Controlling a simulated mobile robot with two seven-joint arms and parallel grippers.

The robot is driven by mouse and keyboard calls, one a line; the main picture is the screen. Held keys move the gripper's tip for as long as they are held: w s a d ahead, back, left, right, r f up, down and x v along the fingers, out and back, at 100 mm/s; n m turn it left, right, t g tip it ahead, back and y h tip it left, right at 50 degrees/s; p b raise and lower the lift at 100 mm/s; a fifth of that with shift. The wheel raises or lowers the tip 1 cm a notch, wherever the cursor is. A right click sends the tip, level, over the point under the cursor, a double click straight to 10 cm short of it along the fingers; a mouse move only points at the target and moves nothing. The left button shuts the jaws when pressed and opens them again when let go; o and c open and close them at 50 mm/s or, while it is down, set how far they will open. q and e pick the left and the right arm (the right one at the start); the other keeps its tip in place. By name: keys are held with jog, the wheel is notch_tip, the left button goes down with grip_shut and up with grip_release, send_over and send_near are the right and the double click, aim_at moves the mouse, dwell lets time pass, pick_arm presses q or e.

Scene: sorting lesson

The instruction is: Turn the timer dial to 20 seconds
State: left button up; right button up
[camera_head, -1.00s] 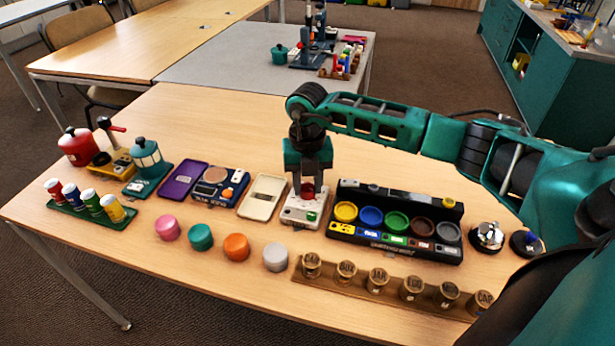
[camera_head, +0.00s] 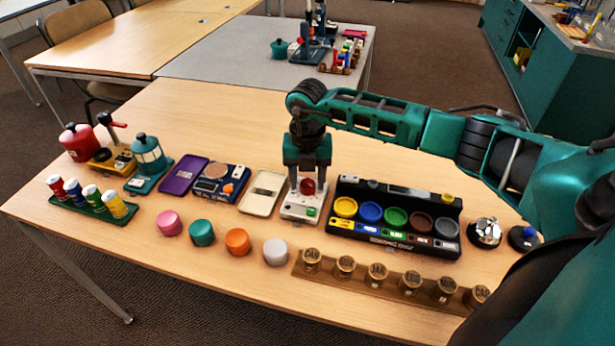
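The timer is a small white box (camera_head: 289,212) with a red dial (camera_head: 307,186) and a green button (camera_head: 311,211). It stands near the middle of the table in the head view. My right gripper (camera_head: 307,180) points straight down over the timer. Its two fingers stand on either side of the red dial and appear to be shut on it. The dial's scale and pointer are too small or hidden to read. My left gripper is not in view.
Right of the timer, close by, is a black rack (camera_head: 392,240) with several coloured cups. A cream tray (camera_head: 262,192) lies just left. Several round coloured lids and a wooden strip (camera_head: 385,283) of labelled cups are in front. Bare table lies behind the timer.

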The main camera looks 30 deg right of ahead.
aim_at(308, 183)
jog(key=shift+o, duration=0.6)
jog(key=shift+r, duration=0.3)
notch_tip(308, 183, up, 12)
jog(key=p, duration=0.1)
jog(key=shift+r, duration=0.15)
jog(key=shift+s, duration=0.1)
